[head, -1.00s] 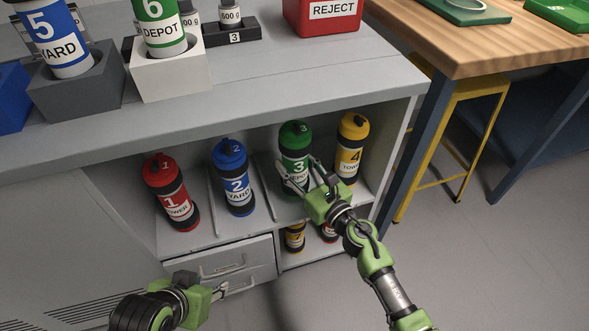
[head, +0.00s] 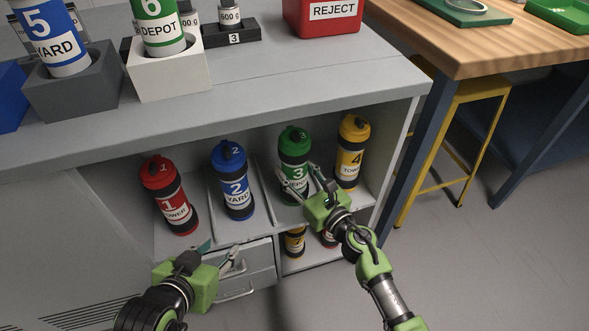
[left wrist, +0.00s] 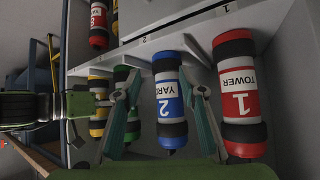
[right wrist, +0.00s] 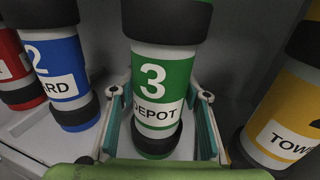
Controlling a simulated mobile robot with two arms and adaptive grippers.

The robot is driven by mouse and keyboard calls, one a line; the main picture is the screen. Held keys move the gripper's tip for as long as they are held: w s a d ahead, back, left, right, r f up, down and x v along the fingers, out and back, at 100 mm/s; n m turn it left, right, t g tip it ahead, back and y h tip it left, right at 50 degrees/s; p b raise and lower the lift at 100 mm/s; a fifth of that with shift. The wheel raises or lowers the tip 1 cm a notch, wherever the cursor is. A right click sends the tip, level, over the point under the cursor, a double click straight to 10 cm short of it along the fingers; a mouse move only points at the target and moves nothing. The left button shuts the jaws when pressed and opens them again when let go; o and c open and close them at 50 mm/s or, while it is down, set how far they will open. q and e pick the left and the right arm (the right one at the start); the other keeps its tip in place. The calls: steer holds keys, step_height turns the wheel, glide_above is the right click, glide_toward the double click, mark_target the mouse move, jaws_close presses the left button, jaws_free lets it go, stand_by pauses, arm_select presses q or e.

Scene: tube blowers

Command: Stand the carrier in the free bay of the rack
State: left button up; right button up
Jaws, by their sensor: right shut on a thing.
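The green carrier 3 DEPOT (head: 294,147) is upright, or nearly so, between the blue and yellow carriers. My right gripper (head: 297,174) is shut on it around its lower part. The right wrist view shows the carrier (right wrist: 160,72) between the two fingers. I cannot tell whether its base rests on the shelf. The rack is the grey cabinet shelf (head: 208,228), with thin dividers between bays. Red 1 TOWER (head: 163,184), blue 2 YARD (head: 232,178) and yellow 4 TOWER (head: 351,150) stand there. My left gripper (head: 230,262) is open and empty, low before the shelf.
Drawers (head: 252,262) lie under the shelf's left part, and more carriers (head: 295,242) stand in a lower opening. The countertop (head: 260,88) overhangs the shelf. A yellow stool (head: 445,150) and wooden table (head: 480,38) are at the right. The floor between is clear.

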steer(key=o, duration=1.3)
